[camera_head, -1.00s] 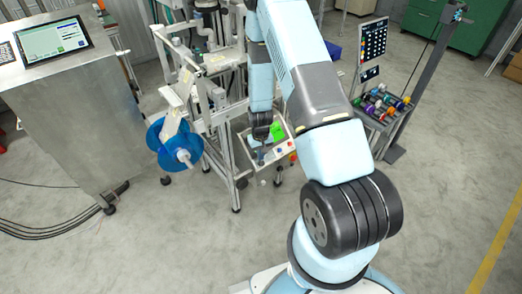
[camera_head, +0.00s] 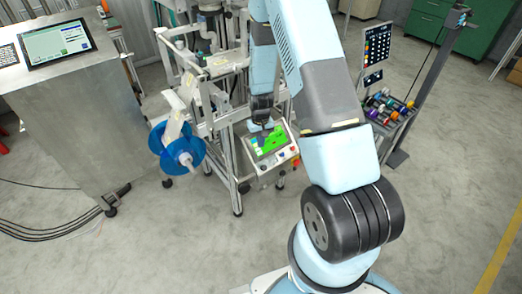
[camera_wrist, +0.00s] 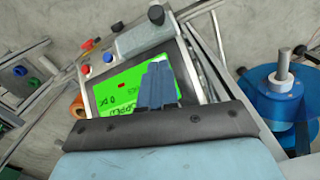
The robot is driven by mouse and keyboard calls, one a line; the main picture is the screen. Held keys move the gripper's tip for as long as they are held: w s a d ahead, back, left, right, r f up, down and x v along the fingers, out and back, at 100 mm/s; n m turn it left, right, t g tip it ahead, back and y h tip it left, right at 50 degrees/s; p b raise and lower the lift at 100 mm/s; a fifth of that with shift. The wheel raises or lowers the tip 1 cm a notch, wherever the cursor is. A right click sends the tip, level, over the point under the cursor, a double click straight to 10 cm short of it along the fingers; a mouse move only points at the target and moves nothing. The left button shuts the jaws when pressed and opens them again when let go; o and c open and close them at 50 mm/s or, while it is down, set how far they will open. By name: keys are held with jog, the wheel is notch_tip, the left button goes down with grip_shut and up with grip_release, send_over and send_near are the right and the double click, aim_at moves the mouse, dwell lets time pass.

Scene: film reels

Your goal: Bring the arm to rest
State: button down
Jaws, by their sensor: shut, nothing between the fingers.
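My arm reaches up from its base at the lower right of the head view and bends down over the machine frame. My gripper (camera_wrist: 160,84) shows in the wrist view with its two blue-grey fingers together and nothing between them. It is in front of a control panel with a green screen (camera_wrist: 120,98). The same panel (camera_head: 270,142) is below the gripper end in the head view. I cannot tell the exact gap between fingertips and panel. In the head view the fingers are small and partly hidden.
A blue reel on a grey spindle (camera_head: 178,150) sits left of the panel on the metal frame (camera_head: 225,66); the reel (camera_wrist: 268,98) is at the right in the wrist view. A steel cabinet (camera_head: 75,125) stands left, a rack of coloured spools (camera_head: 385,106) right. The front floor is clear.

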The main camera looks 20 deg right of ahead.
jog(key=s+r+t, duration=0.2)
jog(key=s+r, duration=0.2)
jog(key=r, duration=1.3)
jog(key=s+r+t, duration=0.1)
jog(key=s+r, duration=0.3)
jog(key=r, duration=1.3)
jog(key=s+r+t, duration=0.1)
jog(key=s+r, duration=0.5)
jog(key=s, duration=0.4)
jog(key=s+a+r+t, duration=0.1)
jog(key=s+r, duration=0.6)
jog(key=s, duration=0.3)
jog(key=shift+s+r+m+t, duration=0.3)
jog(key=shift+s+t, duration=0.1)
